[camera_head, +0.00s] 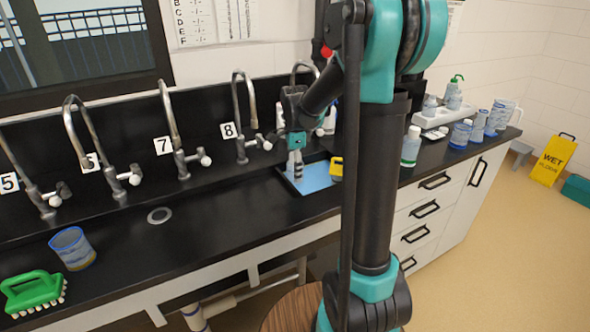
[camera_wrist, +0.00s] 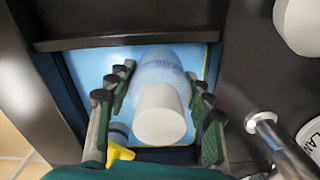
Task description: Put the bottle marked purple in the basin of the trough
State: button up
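A bottle with a white cap (camera_wrist: 160,115) and a pale blue body stands or leans on the blue floor of a tray (camera_wrist: 95,60) in the wrist view. Its marking is too blurred to read. My gripper (camera_wrist: 163,90) has its fingers on both sides of the bottle, with small gaps, and looks open. In the head view my gripper (camera_head: 295,158) points down over the tray (camera_head: 318,180), largely hiding the bottle. The black trough (camera_head: 120,240) runs along the counter below the taps, with a round drain (camera_head: 160,215) in its floor.
Numbered taps (camera_head: 168,130) stand along the trough's back. A blue-banded beaker (camera_head: 72,248) and a green brush (camera_head: 33,292) are at the left. A yellow object (camera_head: 336,168) is at the tray. A green-liquid bottle (camera_head: 411,147) stands right of my arm.

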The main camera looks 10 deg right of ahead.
jog(key=o, duration=0.3)
jog(key=shift+o, duration=0.2)
notch_tip(320, 180, up, 12)
jog(key=shift+r, duration=0.15)
dwell(0.3)
jog(key=shift+s, duration=0.1)
